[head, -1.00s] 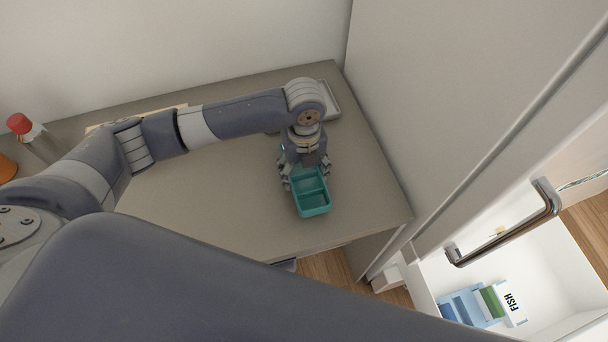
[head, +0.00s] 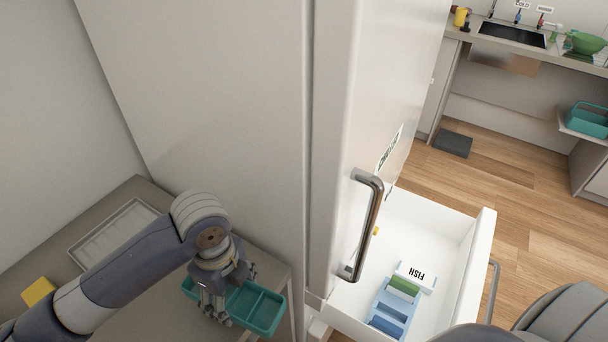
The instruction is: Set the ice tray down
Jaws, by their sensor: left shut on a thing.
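The ice tray is a teal rectangular tray (head: 262,309) with compartments, low in the head view near the counter's right end. My left gripper (head: 215,308) is shut on the tray's near left part, and its fingers cover some of that side. I cannot tell whether the tray touches the counter (head: 137,192) or is held just above it. My right gripper is not in view.
A tall white cabinet (head: 225,110) stands beside the counter. An open white drawer (head: 441,237) holds a light blue box (head: 392,310) and a FISH box (head: 415,277). A pale tray (head: 117,232) lies behind my arm. A sink (head: 512,35) is far right.

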